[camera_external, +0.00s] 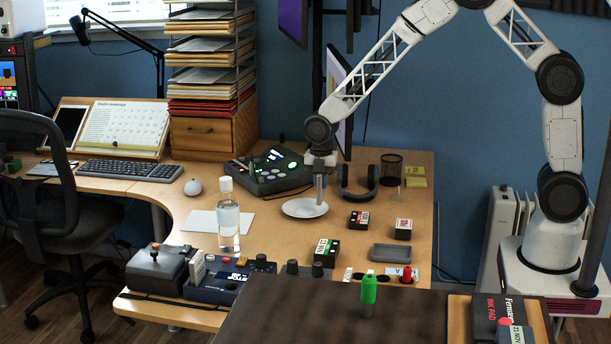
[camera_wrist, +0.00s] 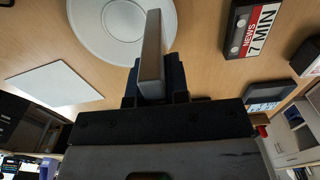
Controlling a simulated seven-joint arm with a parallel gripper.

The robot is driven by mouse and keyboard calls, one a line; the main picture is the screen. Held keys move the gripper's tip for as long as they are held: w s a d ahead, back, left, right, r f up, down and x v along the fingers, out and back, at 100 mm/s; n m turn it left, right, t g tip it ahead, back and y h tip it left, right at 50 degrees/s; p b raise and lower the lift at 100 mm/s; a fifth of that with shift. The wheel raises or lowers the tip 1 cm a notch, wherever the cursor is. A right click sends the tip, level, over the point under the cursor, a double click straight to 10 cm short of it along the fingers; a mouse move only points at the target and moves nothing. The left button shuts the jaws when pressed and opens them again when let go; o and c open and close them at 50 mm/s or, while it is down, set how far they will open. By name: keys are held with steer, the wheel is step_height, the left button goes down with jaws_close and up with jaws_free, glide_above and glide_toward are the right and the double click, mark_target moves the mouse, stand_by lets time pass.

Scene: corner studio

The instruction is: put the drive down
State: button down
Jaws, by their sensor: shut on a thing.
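My gripper (camera_external: 320,174) is shut on a slim grey slab, the drive (camera_external: 320,190), which hangs upright below the fingers. In the wrist view the drive (camera_wrist: 152,52) stands out from between the dark fingers (camera_wrist: 153,88). It is over or just beside the white round plate (camera_external: 304,208), which lies on the wooden desk (camera_external: 275,235). The wrist view shows the plate (camera_wrist: 108,28) partly behind the drive. I cannot tell whether the drive touches anything below.
Headphones (camera_external: 358,182) and a mesh cup (camera_external: 391,168) stand right of my gripper; a black desk phone (camera_external: 268,170) is to the left. News cassettes (camera_external: 358,220), a grey tray (camera_external: 391,253) and a clear bottle (camera_external: 228,220) stand nearer the front. Bare desk lies between them.

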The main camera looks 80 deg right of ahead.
steer(key=w, duration=0.5)
steer(key=shift+w+d+f, duration=0.1)
steer(key=shift+d+f, duration=0.15)
steer(key=shift+d, duration=0.05)
steer(key=shift+f, duration=1.75)
steer(key=shift+f, duration=0.15)
steer(key=c, duration=1.1)
jaws_free()
steer(key=shift+r, duration=0.2)
step_height(320, 180, up, 12)
